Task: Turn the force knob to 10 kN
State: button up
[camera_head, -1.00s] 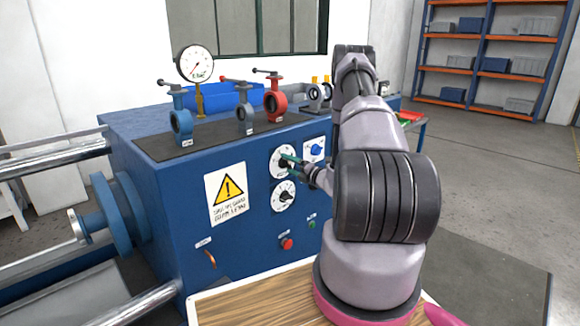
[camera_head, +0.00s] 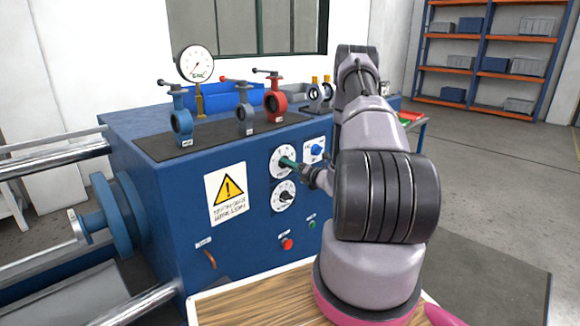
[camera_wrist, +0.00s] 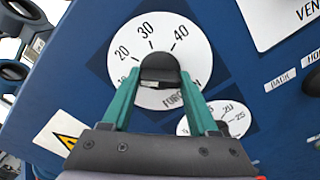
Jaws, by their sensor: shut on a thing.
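The force dial is a round white plate (camera_wrist: 198,52) marked 20, 30 and 40, with a partly covered FORCE label below. Its black knob (camera_wrist: 159,66) is at the centre. My gripper (camera_wrist: 160,76) is shut on the knob, with one green finger on each side. The fingers cover part of the dial's lower scale, and I cannot read the knob's pointer setting. In the head view, the force dial (camera_head: 278,156) is the upper white dial on the blue machine's front, and my gripper (camera_head: 290,164) reaches it from the right.
A second dial (camera_head: 284,197) sits just below, close to my gripper. A blue switch (camera_head: 316,149) is at the upper right. A red button (camera_head: 287,243) and a warning sign (camera_head: 229,194) are on the same panel. Valves and a gauge (camera_head: 195,64) stand on top.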

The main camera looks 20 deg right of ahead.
jog(key=shift+n, duration=2.3)
jog(key=o, duration=1.4)
jog(key=v, duration=1)
jog(key=shift+s+d, duration=0.15)
jog(key=shift+s, duration=0.25)
